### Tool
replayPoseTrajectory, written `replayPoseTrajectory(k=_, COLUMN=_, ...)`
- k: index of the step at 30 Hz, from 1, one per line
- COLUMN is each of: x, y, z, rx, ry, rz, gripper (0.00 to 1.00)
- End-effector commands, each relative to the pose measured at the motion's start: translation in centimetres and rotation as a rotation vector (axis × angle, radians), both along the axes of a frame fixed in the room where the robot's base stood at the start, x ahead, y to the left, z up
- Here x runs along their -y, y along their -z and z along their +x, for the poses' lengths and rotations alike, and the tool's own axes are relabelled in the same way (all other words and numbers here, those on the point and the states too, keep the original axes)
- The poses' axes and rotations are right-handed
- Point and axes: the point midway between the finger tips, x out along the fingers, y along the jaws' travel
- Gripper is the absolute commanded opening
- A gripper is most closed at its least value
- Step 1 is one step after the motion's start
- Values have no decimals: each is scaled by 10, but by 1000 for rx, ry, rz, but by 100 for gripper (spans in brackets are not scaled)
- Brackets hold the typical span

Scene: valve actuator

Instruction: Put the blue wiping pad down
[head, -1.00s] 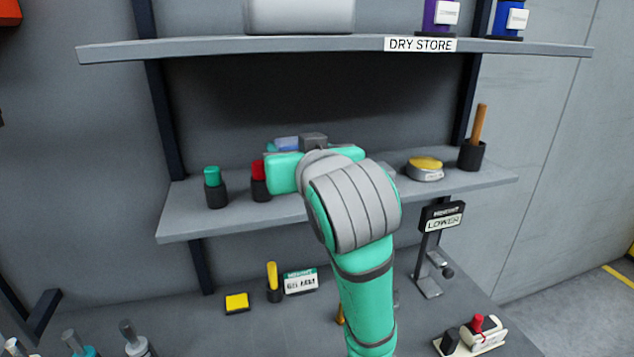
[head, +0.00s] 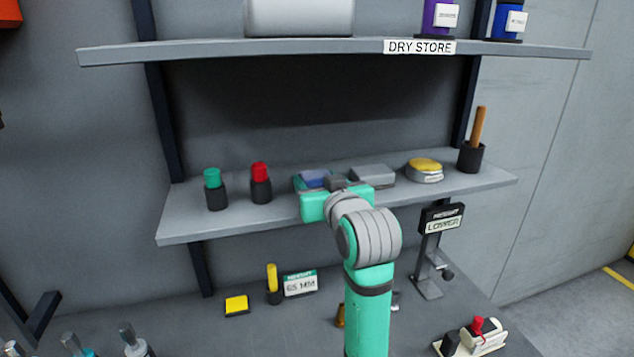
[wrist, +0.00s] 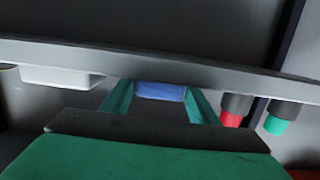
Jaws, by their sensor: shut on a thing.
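The blue wiping pad (head: 314,177) is at the lower shelf (head: 215,222), between the red-capped holder and a grey block. My gripper (head: 312,182) is shut on it, with teal fingers at its sides. The wrist view shows the pad (wrist: 160,91) between the two fingers of my gripper (wrist: 160,95), close to the shelf's edge. The pad looks level and low over the shelf. I cannot tell whether its underside touches the shelf, since my wrist hides part of it.
A red-capped holder (head: 261,184) and a green-capped holder (head: 215,190) stand left on the shelf. Right of the pad are the grey block (head: 373,175), a round yellow-topped tin (head: 425,170) and a wooden-handled tool (head: 478,128) in a cup. The upper shelf (head: 230,51) hangs above.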

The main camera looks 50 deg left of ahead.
Motion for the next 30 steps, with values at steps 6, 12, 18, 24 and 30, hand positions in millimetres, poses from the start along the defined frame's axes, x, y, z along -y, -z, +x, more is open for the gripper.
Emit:
replayPoseTrajectory(k=6, x=0, y=2, z=0, rx=2, ry=1, rz=1, gripper=32)
replayPoseTrajectory(k=12, x=0, y=6, z=0, rx=1, ry=1, rz=1, gripper=32)
replayPoseTrajectory(k=18, x=0, y=6, z=0, rx=0, ry=0, rz=1, gripper=73)
replayPoseTrajectory(k=24, x=0, y=6, z=0, rx=0, ry=0, rz=1, gripper=73)
replayPoseTrajectory(k=30, x=12, y=4, z=-6, rx=3, ry=2, rz=3, gripper=73)
